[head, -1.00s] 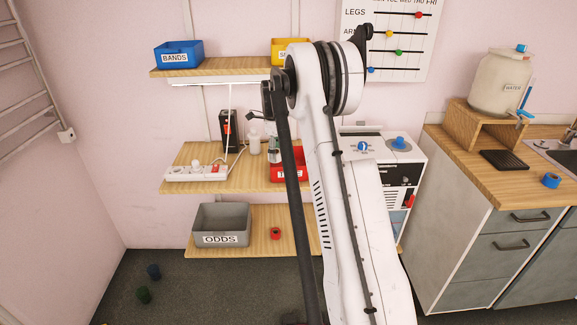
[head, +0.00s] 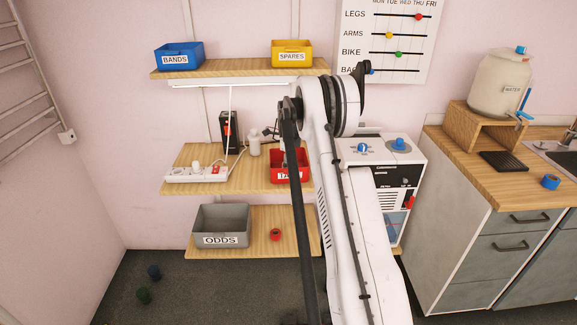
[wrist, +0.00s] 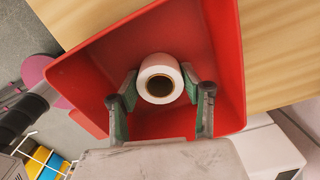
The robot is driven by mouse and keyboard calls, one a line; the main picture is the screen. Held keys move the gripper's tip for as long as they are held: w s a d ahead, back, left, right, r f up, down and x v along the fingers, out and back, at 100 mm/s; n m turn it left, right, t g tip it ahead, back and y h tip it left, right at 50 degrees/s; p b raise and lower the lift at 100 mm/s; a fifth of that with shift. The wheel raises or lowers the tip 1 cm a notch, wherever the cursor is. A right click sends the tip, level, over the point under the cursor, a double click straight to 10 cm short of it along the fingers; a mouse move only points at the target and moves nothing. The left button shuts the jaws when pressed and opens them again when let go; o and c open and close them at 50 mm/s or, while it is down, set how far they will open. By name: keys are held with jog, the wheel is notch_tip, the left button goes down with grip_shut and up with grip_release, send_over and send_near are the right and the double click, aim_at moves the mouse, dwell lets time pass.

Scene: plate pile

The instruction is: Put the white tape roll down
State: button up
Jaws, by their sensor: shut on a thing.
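The white tape roll (wrist: 160,70) shows in the wrist view with its round brown core facing the camera. My gripper (wrist: 161,88) is shut on it, one green-padded finger on each side. The roll is inside the outline of the red bin (wrist: 85,80); I cannot tell whether it touches the bin's floor. In the head view the red bin (head: 278,166) stands on the middle shelf, its label partly hidden by my arm. The roll cannot be made out in the head view.
A power strip (head: 195,173) and a white bottle (head: 254,147) share the middle shelf (head: 225,183). A white machine (head: 385,160) stands right of it. Below are a grey ODDS bin (head: 221,222) and a red roll (head: 275,234). Blue (head: 178,52) and yellow (head: 291,50) bins are above.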

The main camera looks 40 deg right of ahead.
jog(key=shift+f, duration=0.2)
jog(key=o, duration=1.1)
jog(key=shift+r, duration=0.1)
jog(key=shift+o, duration=0.2)
